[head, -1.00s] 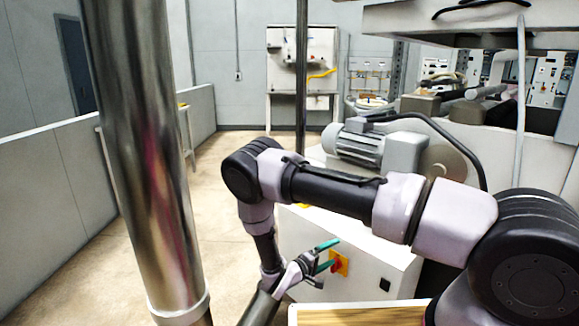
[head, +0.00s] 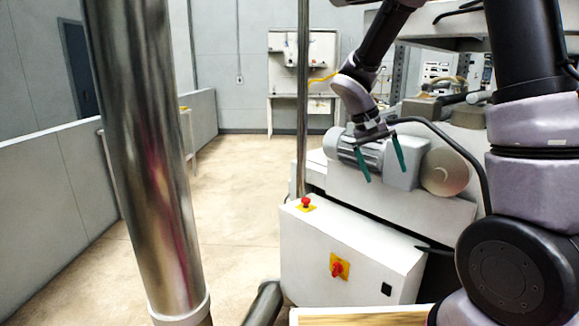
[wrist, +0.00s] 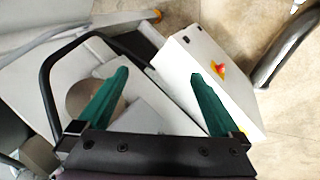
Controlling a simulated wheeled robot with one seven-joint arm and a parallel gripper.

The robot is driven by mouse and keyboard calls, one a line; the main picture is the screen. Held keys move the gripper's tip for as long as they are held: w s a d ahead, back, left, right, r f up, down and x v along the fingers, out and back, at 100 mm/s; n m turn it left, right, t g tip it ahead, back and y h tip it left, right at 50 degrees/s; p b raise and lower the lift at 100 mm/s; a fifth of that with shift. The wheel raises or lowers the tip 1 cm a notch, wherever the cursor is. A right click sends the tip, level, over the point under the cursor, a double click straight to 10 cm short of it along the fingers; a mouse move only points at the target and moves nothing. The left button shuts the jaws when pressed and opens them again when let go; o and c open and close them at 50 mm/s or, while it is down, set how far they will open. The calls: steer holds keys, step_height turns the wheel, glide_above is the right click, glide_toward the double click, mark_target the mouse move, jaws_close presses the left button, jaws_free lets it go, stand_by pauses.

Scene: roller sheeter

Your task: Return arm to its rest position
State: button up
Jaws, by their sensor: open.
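My gripper (head: 381,161) is raised in the head view, in front of the grey motor (head: 347,149) of the machine. Its two green fingers are apart, point downward, and hold nothing. The wrist view shows the same open fingers (wrist: 160,88) from above, with the machine and floor below them. My arm is folded upward at the right of the head view, and part of it is cut off by the top edge.
A white control box (head: 345,255) carries a red emergency button (head: 306,202) and a red-yellow rotary switch (head: 339,267). A black cable (head: 465,150) arches beside the motor. A wooden-topped surface (head: 365,318) is at the bottom. Open floor (head: 235,210) lies left of the box.

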steer(key=s+r+m+t+y, duration=0.1)
steer(key=s+r+t+y, duration=0.5)
steer(key=s+r, duration=0.9)
step_height(320, 180, up, 2)
steer(key=shift+s+d+r+t+y, duration=0.25)
steer(key=shift+t+y, duration=0.15)
steer(key=shift+t, duration=0.4)
